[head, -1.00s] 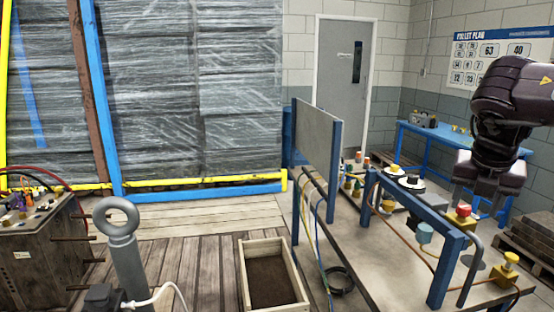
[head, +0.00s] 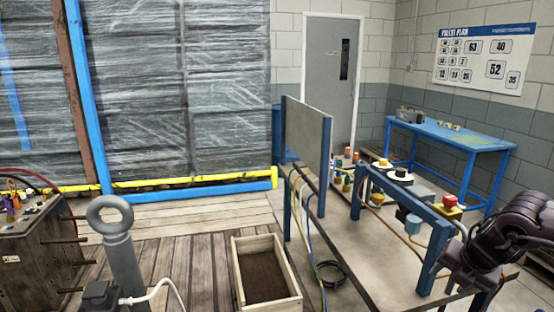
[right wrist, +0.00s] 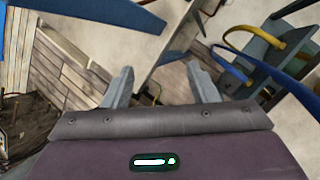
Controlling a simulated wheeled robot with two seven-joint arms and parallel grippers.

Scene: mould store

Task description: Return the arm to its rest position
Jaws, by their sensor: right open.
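My right arm (head: 500,238) shows at the lower right of the head view, low beside the near right end of the bench. Its fingertips are hard to make out there. In the right wrist view my right gripper (right wrist: 162,86) has its two grey fingers spread apart with nothing between them. The wooden floor and blue frame bars show beyond the fingers. My left gripper is in neither view.
A bench (head: 345,262) with blue frame posts (head: 433,262) and an upright grey panel (head: 306,140) stands close to my right arm. A blue table (head: 455,136) stands behind. A wooden box (head: 291,277) lies on the floor at centre.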

